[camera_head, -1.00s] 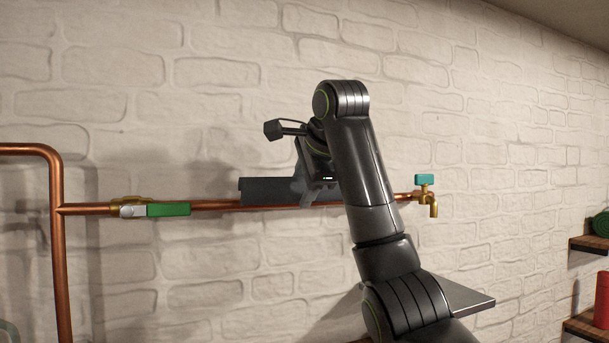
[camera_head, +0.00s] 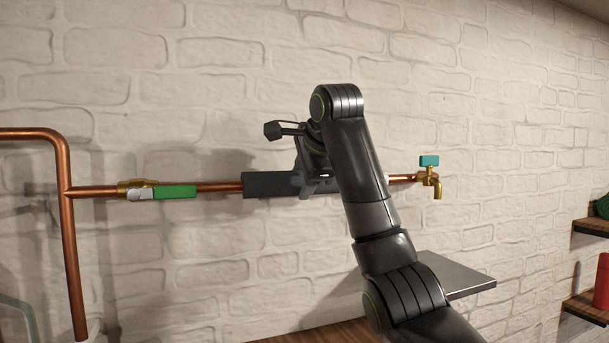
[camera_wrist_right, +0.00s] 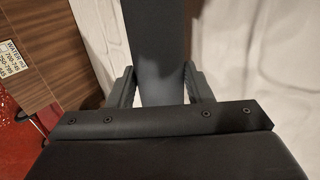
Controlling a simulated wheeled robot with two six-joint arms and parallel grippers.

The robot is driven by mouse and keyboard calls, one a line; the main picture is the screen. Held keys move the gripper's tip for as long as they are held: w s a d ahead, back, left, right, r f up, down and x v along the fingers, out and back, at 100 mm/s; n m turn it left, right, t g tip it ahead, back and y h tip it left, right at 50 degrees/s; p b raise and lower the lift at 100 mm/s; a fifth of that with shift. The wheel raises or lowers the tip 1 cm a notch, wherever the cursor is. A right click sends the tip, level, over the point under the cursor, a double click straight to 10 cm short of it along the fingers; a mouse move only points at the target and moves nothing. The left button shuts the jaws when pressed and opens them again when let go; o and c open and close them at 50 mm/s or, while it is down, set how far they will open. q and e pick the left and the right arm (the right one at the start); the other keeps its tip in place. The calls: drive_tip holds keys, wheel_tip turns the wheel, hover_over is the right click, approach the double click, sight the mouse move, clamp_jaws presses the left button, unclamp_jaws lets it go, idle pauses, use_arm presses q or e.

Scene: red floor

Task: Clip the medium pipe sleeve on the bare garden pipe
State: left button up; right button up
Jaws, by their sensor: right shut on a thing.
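The copper garden pipe (camera_head: 218,186) runs level along the wall, from a valve with a green lever to a brass tap. The dark grey pipe sleeve (camera_head: 268,184) lies in line with the pipe and hides a stretch of it. I cannot tell whether it is fully seated around the pipe. My right gripper (camera_head: 310,182) is shut on the sleeve, partly hidden behind my forearm. In the right wrist view the sleeve (camera_wrist_right: 157,35) runs up the picture between the two fingers (camera_wrist_right: 159,88). My left gripper is not in view.
The green lever valve (camera_head: 160,192) is left of the sleeve. The tap with a teal handle (camera_head: 430,172) is at the right end. A grey slab (camera_head: 450,273) lies below the pipe. Wooden shelves (camera_head: 590,305) with a red object (camera_head: 602,283) stand at the far right.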

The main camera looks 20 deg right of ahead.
drive_tip(key=shift+w+f, duration=0.1)
drive_tip(key=o, duration=1.1)
drive_tip(key=shift+c, duration=0.2)
drive_tip(key=b+v, duration=1.1)
drive_tip(key=v, duration=0.6)
